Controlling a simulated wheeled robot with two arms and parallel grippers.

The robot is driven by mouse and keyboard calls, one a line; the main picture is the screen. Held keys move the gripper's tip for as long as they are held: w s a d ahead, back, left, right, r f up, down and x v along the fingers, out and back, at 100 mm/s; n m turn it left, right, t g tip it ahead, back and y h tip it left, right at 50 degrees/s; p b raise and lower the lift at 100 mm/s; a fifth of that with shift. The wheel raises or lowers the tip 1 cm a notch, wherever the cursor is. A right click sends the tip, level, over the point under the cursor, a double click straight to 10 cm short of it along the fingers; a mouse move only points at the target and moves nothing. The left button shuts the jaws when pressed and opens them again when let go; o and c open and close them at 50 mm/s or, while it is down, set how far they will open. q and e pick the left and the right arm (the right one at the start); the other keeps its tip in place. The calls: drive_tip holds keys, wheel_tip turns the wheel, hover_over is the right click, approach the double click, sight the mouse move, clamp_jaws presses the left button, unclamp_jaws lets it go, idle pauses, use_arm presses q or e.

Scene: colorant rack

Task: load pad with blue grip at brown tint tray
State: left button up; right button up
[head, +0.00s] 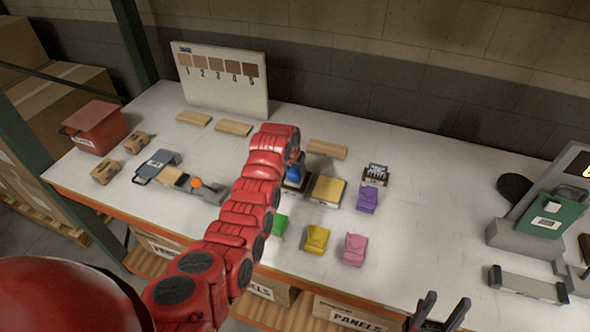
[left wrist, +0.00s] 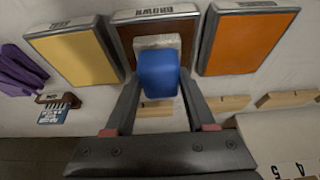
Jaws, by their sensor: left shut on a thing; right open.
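My left gripper (left wrist: 157,95) is shut on the blue grip (left wrist: 158,74) of a pad. The pale pad (left wrist: 157,42) lies over the brown tint tray (left wrist: 125,38), whose label reads BROWN. I cannot tell whether the pad touches the tray's surface. The blue grip also shows in the head view (head: 297,172), beside my left arm, which hides part of the tray. My right gripper (head: 437,314) is open and empty at the bottom of the head view.
A yellow tray (left wrist: 75,55) and an orange tray (left wrist: 240,42) flank the brown one closely. Folded yellow (head: 316,239), pink (head: 354,249) and purple (head: 367,199) cloths lie nearby. A numbered sample board (head: 222,85) stands behind.

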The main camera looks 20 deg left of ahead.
sight(295, 169)
use_arm(q)
drive_tip(key=shift+s+f+b, duration=0.1)
drive_tip(key=shift+b, duration=0.25)
idle(1.2)
wheel_tip(295, 169, up, 2)
drive_tip(key=shift+r, duration=2.6)
